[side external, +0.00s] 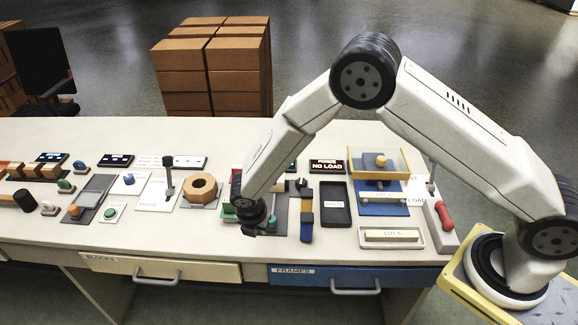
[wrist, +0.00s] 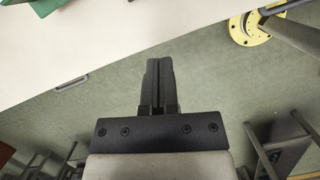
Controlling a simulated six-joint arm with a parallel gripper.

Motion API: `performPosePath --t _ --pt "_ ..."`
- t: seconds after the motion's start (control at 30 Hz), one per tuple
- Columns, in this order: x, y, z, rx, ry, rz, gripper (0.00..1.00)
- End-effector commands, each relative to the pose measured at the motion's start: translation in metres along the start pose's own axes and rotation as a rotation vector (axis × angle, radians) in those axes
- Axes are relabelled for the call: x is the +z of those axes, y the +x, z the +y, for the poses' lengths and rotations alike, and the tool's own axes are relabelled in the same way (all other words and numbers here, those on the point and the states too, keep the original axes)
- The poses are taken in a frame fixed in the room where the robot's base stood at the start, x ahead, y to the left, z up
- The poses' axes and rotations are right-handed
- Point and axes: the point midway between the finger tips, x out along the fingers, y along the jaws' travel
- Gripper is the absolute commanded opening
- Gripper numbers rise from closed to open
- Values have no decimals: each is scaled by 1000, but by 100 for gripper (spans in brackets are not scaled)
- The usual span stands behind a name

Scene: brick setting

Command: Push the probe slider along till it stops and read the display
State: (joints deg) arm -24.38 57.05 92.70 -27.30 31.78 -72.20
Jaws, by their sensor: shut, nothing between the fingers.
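My gripper (side external: 250,230) is low over the middle of the bench's front part, its fingers together and empty; they also show shut in the wrist view (wrist: 158,65). A dark display (side external: 327,166) reading "NO LOAD" stands behind a black tray. I cannot tell for sure which part is the probe slider. A blue fixture (side external: 381,209) with an orange knob (side external: 381,161) in a yellow-framed guard stands right of the tray. A grey plate with an orange knob (side external: 74,210) lies at the left. My arm hides part of the bench around the gripper.
Green parts (side external: 272,222) lie beside my gripper. Drawers (side external: 160,268) line the front.

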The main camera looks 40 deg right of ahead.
Motion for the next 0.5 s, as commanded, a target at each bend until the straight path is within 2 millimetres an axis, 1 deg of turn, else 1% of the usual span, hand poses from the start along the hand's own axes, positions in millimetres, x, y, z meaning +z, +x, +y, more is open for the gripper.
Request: performPosePath --t 0.03,0.43,0.5 --pt "0 8 -1 -3 1 0 0" --pt "0 58 -1 -2 1 1 0" --pt "10 60 0 1 5 0 0"
